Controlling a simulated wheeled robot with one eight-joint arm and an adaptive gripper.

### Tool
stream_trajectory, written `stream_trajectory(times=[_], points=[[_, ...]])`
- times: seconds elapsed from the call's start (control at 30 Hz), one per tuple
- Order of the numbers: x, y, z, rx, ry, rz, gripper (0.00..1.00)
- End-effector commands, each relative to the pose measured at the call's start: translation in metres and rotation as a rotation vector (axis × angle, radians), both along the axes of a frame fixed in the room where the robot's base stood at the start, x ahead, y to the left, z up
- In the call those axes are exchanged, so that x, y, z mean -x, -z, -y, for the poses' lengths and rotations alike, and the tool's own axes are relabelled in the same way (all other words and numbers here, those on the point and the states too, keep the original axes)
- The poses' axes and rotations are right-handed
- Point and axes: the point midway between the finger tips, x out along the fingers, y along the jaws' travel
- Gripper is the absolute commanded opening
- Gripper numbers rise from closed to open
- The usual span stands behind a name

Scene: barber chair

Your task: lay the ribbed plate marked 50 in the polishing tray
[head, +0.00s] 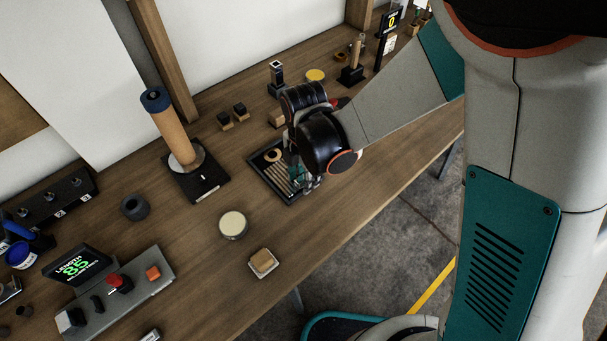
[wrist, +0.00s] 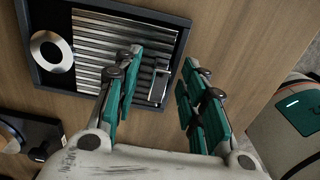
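A dark-rimmed tray (head: 262,182) lies on the bench and also shows in the wrist view (wrist: 185,22). Ribbed silver metal (wrist: 100,42) lies inside it; I cannot tell whether this is the plate or the tray's bed, and no 50 is readable. A small shiny metal piece (wrist: 158,88) stands at its right end, between my fingers in the picture. A pale ring (wrist: 52,51) lies in the tray's left part. My gripper (wrist: 163,58) is open, its left finger over the ribbed metal, its right finger over bare wood beyond the rim. It hangs over the tray's right side (head: 303,180).
A tan cylinder with a blue cap (head: 170,125) stands on a black base left of the tray. A round tin (head: 233,223) and a block on a white dish (head: 263,262) lie nearer. A control box (head: 125,290) reads LENGTH 85. Bare bench lies right of the tray.

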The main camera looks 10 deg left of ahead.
Motion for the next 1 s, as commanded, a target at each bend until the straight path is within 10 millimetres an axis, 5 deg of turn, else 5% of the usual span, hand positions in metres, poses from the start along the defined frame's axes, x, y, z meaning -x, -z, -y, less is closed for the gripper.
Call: stream_trajectory(times=[0.53,1.0], points=[[0.000,-0.065,0.000,0.000,0.000,0.000,0.38],[0.001,-0.073,0.000,0.000,0.000,0.000,0.38]])
